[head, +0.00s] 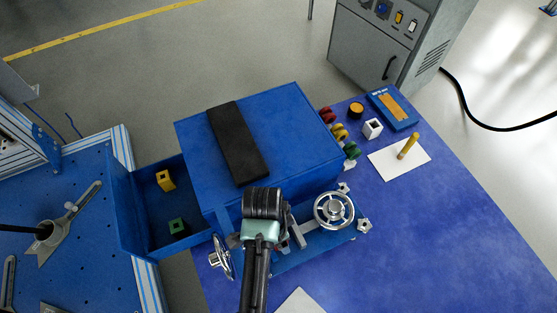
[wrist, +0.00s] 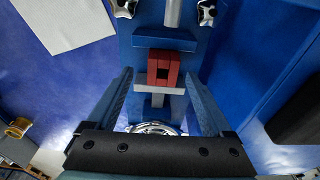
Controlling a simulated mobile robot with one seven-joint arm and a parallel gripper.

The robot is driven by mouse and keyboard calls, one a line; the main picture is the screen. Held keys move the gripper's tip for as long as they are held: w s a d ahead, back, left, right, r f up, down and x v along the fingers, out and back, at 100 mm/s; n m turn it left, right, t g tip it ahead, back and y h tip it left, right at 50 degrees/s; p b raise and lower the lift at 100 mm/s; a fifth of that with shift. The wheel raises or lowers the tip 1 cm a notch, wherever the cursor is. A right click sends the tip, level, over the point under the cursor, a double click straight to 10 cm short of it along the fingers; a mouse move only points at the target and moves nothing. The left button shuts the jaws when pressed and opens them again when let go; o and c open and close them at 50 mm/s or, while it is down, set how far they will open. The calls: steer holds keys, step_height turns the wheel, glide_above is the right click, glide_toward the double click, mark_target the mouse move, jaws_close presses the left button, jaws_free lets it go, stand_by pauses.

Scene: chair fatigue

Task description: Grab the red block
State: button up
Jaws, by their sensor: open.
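In the wrist view the red block (wrist: 163,68) has a dark square hole in its face. It sits between a blue bar (wrist: 165,39) and a grey bar (wrist: 148,89) of a vise-like fixture. My gripper (wrist: 160,76) is open, with one finger on each side of the block and a visible gap to both. I cannot tell how far the fingertips are above it. In the head view my arm covers this spot and the red block does not show.
A blue box (head: 285,125) with a black strip (head: 237,142) stands beside the fixture. A silver handwheel (head: 334,210) is close on the right. An open blue drawer (head: 130,215) at left holds a yellow block (head: 165,181) and a green block (head: 176,226).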

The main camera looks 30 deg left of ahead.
steer(key=f, duration=0.2)
steer(key=f+b, duration=0.1)
steer(key=f, duration=0.3)
steer(key=shift+w, duration=0.3)
jaws_close()
steer(key=shift+r, duration=0.1)
